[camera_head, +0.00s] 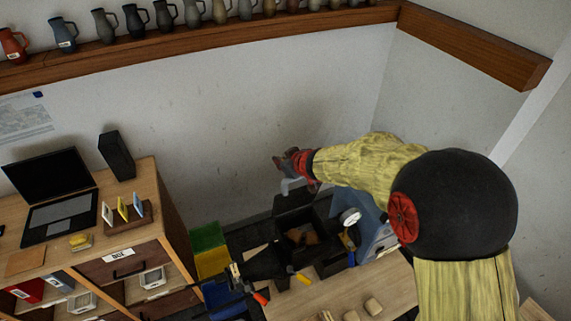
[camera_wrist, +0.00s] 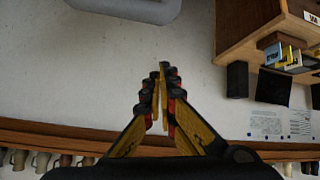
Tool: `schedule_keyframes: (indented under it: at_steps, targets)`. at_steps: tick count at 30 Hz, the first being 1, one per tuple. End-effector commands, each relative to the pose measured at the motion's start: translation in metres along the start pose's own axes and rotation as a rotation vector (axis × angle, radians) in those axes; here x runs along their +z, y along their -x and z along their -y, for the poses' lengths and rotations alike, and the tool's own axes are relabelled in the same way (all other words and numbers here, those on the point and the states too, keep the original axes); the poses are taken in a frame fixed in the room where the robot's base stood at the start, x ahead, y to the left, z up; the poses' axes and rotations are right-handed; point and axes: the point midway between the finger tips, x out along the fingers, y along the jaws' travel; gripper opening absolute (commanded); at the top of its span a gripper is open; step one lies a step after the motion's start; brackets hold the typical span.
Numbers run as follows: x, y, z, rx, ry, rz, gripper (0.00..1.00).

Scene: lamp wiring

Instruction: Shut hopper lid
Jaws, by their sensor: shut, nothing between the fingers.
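The hopper looks like the dark open-topped box (camera_head: 322,232) at lower centre in the head view, with brown pieces inside. A dark panel (camera_head: 293,202), apparently its raised lid, stands at the far side of the opening. A pale grey loop (camera_head: 290,187), seemingly the lid's handle, shows at its top. A grey curved bar (camera_wrist: 125,10) at the top edge of the wrist view is probably the same handle. My gripper (camera_head: 279,162) is just above and behind the loop. In the wrist view its fingertips (camera_wrist: 162,68) are together, empty and apart from the bar.
A blue machine with a round gauge (camera_head: 350,217) stands right of the box. A wooden desk with a laptop (camera_head: 55,205) is at left. Green and yellow bins (camera_head: 209,250) sit between. A shelf (camera_head: 200,42) with jugs runs along the wall. The wall space behind the gripper is clear.

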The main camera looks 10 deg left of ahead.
Motion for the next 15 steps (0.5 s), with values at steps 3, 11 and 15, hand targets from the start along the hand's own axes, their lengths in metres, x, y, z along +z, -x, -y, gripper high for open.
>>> schedule_keyframes:
  at_steps: [3, 11, 15]
  targets:
    - [0.000, -0.019, 0.001, -0.001, 0.001, 0.000, 0.00]
    - [0.018, -0.022, 0.000, 0.001, -0.002, 0.000, 0.00]
    - [0.029, -0.018, 0.000, 0.001, -0.001, 0.000, 0.00]
